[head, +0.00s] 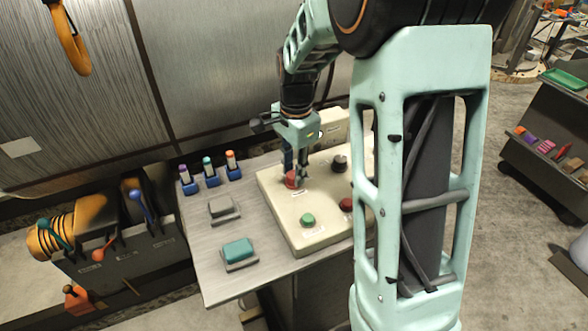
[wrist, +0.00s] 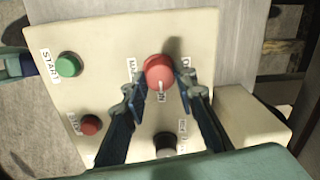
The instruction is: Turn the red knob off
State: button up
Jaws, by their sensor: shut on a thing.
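The red knob (head: 292,180) is on the cream control panel (head: 280,218), near its back left part. My gripper (head: 296,170) points down at it from above. In the wrist view, the red knob (wrist: 159,70) is between the two blue fingers of my gripper (wrist: 160,85), which are shut on its sides. The printed labels beside the knob are partly hidden by the fingers, so I cannot read its setting.
The panel also has a green START button (head: 308,220), a smaller red button (head: 346,205) and a black knob (head: 339,163).

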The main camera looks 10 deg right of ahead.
jog(key=shift+n, duration=0.4)
jog(key=shift+c, duration=0.3)
jog(key=n, duration=0.8)
jog(key=shift+w+n+p, duration=0.1)
jog(key=shift+n+p, duration=0.2)
jog(key=shift+p, duration=0.05)
jog(key=n, duration=0.4)
jog(key=n+p, duration=0.1)
jog(key=n, duration=0.3)
jog(key=shift+g, duration=0.3)
jog(key=shift+n, duration=0.4)
jog(key=o, duration=1.2)
jog(key=shift+c, duration=0.2)
jog(key=shift+r, duration=0.1)
